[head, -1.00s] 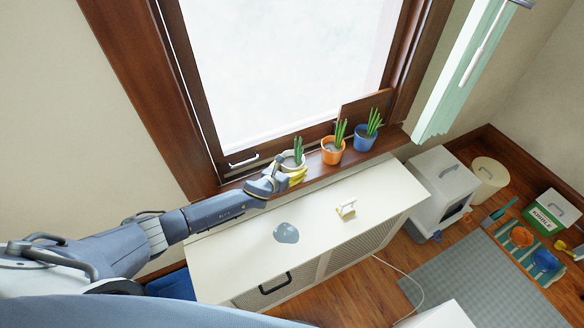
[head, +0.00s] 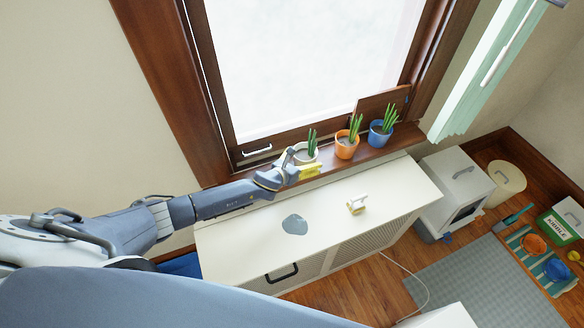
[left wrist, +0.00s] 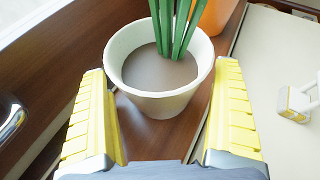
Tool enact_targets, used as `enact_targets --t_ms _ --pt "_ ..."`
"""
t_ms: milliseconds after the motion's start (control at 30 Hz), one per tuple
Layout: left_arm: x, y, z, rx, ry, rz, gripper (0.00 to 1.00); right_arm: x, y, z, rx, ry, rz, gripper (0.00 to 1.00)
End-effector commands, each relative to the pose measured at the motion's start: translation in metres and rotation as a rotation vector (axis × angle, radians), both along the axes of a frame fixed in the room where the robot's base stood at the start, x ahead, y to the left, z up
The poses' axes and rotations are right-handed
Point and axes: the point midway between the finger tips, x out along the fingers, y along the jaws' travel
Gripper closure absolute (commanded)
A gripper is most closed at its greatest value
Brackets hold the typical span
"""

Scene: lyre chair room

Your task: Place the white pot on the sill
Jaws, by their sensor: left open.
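The white pot (head: 304,154) with green leaves stands upright on the brown wooden sill (head: 374,154), at the left end of a row of pots. It shows close up in the left wrist view (left wrist: 158,102), where it rests on the wood. My left gripper (head: 308,172) is open, with its yellow fingers (left wrist: 165,115) on either side of the pot's near part and gaps to both sides. The pot is apart from the fingers. My right gripper is not in view.
An orange pot (head: 347,146) and a blue pot (head: 382,133) stand to the right on the sill. Below is a white cabinet (head: 350,230) with a grey-blue patch (head: 295,224) and a small white-and-yellow object (head: 357,204) on top. A window handle (head: 257,151) is at the left.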

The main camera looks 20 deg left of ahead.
Motion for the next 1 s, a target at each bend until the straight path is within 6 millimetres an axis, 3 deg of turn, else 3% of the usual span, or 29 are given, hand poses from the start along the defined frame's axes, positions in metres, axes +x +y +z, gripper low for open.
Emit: enact_targets --t_ms 600,1000 --pt "-0.082 0.028 0.034 0.001 0.002 0.0 0.02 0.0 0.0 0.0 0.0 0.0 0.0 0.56" --pt "-0.096 0.033 0.04 0.0 0.001 0.0 0.02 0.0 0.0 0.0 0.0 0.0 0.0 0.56"
